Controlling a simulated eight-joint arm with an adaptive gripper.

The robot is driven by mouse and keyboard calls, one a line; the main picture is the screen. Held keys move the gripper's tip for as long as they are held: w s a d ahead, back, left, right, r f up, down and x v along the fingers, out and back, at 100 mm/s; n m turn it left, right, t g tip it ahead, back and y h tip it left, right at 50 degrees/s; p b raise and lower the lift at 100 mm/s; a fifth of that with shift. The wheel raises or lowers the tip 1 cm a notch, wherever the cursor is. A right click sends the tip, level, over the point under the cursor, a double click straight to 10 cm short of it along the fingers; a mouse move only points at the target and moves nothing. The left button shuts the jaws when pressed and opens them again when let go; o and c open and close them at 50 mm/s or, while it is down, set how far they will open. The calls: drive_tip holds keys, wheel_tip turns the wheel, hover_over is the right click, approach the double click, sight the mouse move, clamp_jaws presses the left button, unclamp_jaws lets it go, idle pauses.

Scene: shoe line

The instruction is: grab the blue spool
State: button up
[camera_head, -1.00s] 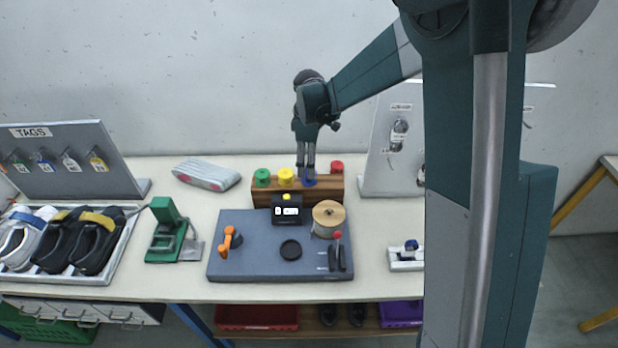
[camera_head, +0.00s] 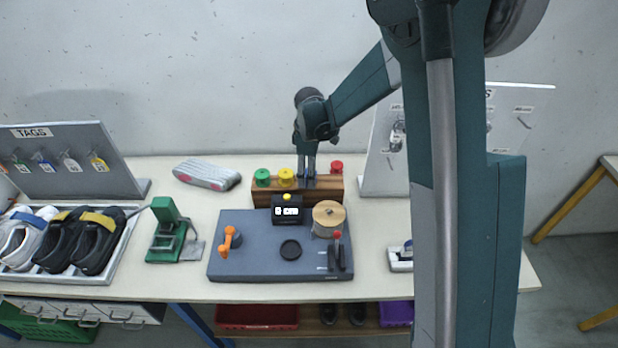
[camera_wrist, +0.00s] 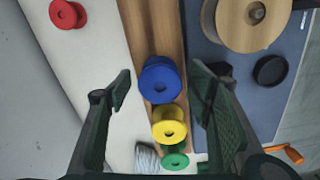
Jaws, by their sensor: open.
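The blue spool (camera_wrist: 161,80) stands on the wooden rack and shows clearly in the wrist view, between my two fingers. My gripper (camera_wrist: 160,90) is open and empty, with one finger on each side of the blue spool and a visible gap to both. In the head view my gripper (camera_head: 307,175) points straight down over the right part of the rack, and its fingers mostly hide the blue spool. How far the fingertips reach down beside the spool is hard to tell.
The wooden rack (camera_head: 262,191) also bears a yellow spool (camera_head: 286,177) and a green spool (camera_head: 262,177). A red spool (camera_wrist: 67,14) stands off the rack on the table. A blue-grey work board (camera_head: 235,262) with a big tan spool (camera_head: 328,212) lies in front.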

drive_tip(key=shift+c, duration=0.3)
drive_tip(key=c, duration=0.9)
drive_tip(key=shift+r, duration=5)
